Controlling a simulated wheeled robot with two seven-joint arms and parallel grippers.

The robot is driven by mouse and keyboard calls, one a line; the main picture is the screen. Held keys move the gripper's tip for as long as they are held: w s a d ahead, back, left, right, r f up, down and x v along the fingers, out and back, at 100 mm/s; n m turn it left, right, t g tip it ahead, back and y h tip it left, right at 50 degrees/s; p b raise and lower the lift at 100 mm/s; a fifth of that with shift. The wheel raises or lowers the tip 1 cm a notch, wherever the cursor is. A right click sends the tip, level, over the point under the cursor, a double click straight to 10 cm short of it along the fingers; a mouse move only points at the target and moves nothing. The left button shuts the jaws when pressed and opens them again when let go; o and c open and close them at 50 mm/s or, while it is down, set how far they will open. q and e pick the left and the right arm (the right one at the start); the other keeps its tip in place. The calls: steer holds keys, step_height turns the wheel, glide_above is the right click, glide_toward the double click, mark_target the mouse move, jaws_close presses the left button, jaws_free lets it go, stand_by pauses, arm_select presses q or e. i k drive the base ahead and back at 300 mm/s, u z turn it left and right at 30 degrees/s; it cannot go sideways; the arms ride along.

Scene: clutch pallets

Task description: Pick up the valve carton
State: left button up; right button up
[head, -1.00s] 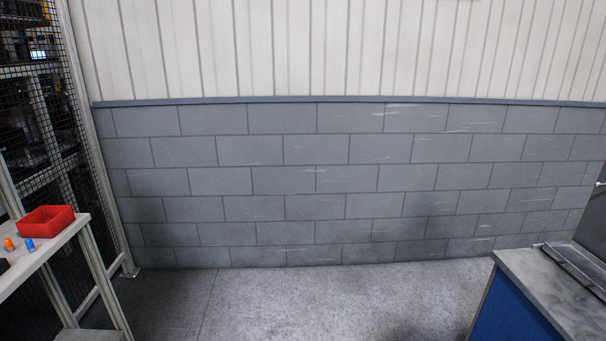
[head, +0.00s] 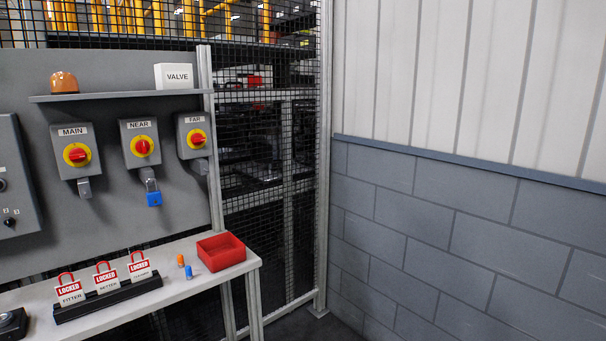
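The valve carton (head: 178,76) is a small white box marked VALVE. It stands upright near the right end of a narrow grey shelf (head: 130,96), above the switch boxes. Neither of my grippers shows in the head view.
An orange dome lamp (head: 63,85) sits on the same shelf. Below are switch boxes MAIN (head: 72,132), NEAR (head: 141,127) and FAR (head: 195,122), with a blue padlock (head: 154,199) under NEAR. The bench (head: 190,289) holds a red tray (head: 221,252) and a lock rack (head: 108,299).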

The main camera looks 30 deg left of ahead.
mark_target(168, 77)
steer(key=u, duration=1.2)
steer(key=i, duration=1)
steer(key=u, duration=0.85)
